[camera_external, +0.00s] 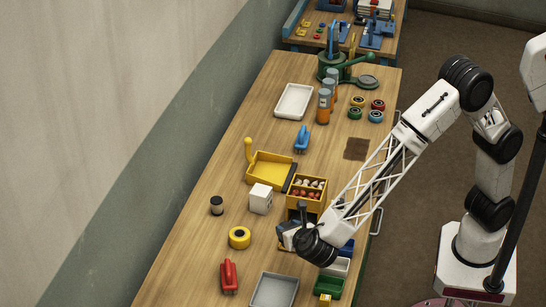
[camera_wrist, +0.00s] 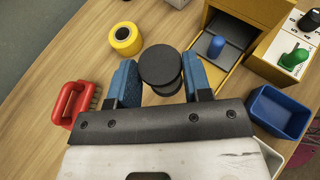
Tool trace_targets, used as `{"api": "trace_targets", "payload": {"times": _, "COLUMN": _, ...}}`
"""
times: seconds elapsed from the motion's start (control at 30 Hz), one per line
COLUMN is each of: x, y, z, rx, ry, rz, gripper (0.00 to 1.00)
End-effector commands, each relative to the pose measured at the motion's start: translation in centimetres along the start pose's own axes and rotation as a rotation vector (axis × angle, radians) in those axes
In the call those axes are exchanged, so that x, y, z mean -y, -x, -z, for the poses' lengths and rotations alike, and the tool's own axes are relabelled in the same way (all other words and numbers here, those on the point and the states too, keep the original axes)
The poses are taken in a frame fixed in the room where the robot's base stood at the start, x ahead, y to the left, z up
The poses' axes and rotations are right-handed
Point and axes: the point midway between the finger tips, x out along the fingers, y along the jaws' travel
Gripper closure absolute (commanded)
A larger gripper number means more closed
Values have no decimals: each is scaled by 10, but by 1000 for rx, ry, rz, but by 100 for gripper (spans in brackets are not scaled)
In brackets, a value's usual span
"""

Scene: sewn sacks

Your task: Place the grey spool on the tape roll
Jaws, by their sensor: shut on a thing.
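The grey spool (camera_wrist: 160,68) is dark, with round flanges, and sits between the blue fingers of my gripper (camera_wrist: 161,82) in the wrist view. My gripper is shut on it. In the external view my gripper (camera_external: 288,237) is over the near part of the bench, and I cannot make out the spool there. The tape roll (camera_external: 239,238) is yellow with a dark centre and lies flat on the bench, left of my gripper. In the wrist view the tape roll (camera_wrist: 125,39) is up and left of the spool, apart from it. Its top is bare.
A red-handled brush (camera_external: 229,276) and a grey tray (camera_external: 273,290) lie nearer the front. A white box (camera_external: 261,198), a dark-topped jar (camera_external: 216,206) and a yellow sorter (camera_external: 307,190) stand behind. A blue bin (camera_wrist: 279,111) is right of my gripper. Bare wood surrounds the tape roll.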

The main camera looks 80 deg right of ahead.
Motion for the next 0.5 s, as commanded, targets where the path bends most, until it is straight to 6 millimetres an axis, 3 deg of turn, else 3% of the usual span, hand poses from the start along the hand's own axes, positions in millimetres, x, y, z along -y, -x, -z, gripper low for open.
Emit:
{"api": "trace_targets", "payload": {"times": 0.3, "x": 38, "y": -59, "z": -24, "rx": -1, "ry": -61, "rz": 149, "gripper": 78}}
{"api": "trace_targets", "payload": {"times": 0.5, "x": 52, "y": -76, "z": -30, "rx": 1, "ry": -80, "rz": 200, "gripper": 78}}
